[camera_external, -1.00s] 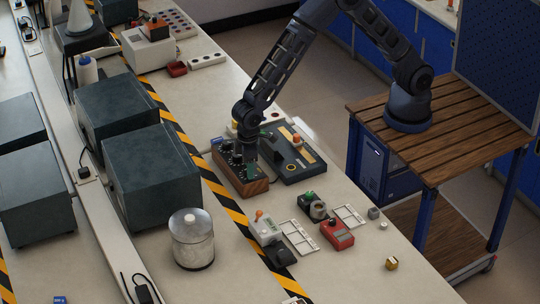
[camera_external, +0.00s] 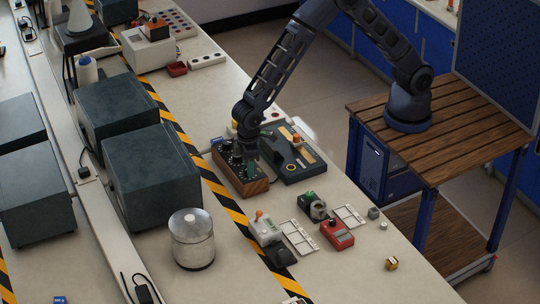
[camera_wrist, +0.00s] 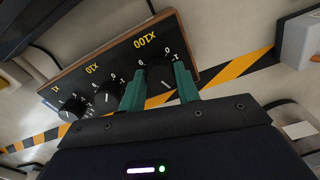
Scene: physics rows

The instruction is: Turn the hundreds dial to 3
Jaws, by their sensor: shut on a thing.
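A dark-faced dial box (camera_external: 228,166) with wooden sides stands on the bench in the external view. In the wrist view its black panel (camera_wrist: 120,58) carries three black knobs in a row, marked X1, X10 and X100 in yellow. My gripper (camera_wrist: 160,82) has green fingers, one on each side of the X100 knob (camera_wrist: 159,72), and is shut on it. The X10 knob (camera_wrist: 106,98) and X1 knob (camera_wrist: 74,107) are free. The X100 pointer and most of its numbers are too small or hidden to read. In the external view my gripper (camera_external: 251,170) is over the box's near end.
A dark flat board (camera_external: 298,160) lies right beside the box. A grey device (camera_external: 266,230), a red meter (camera_external: 338,234) and white frames lie nearer the front. Large dark cases (camera_external: 150,170) stand left, past the yellow-black tape. A metal canister (camera_external: 192,240) stands front left.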

